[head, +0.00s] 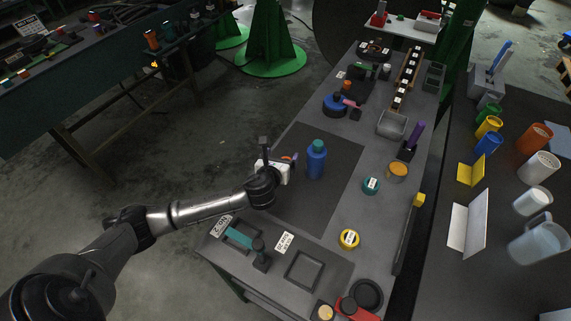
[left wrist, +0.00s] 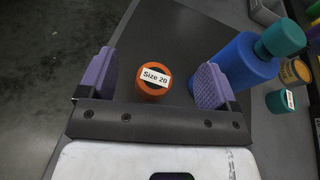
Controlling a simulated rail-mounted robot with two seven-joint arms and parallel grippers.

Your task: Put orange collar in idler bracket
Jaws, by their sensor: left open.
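The orange collar (left wrist: 152,91) shows in the left wrist view with a "Size 20" label on its top and a dark centre. It stands between and beyond my spread purple finger pads, apart from both. In the head view only a small orange part of it (head: 295,156) shows beside the gripper. My left gripper (head: 287,163) is open and empty, low over the dark mat, left of the blue bottle. My right gripper is in neither view. I cannot tell which part on the bench is the idler bracket.
The blue bottle (head: 316,164) with a teal cap stands close to the right finger pad. Yellow (head: 349,239) and teal (head: 371,186) labelled rings and an orange-topped round part (head: 397,172) lie farther right. The dark mat (head: 335,205) has free room in front of the bottle.

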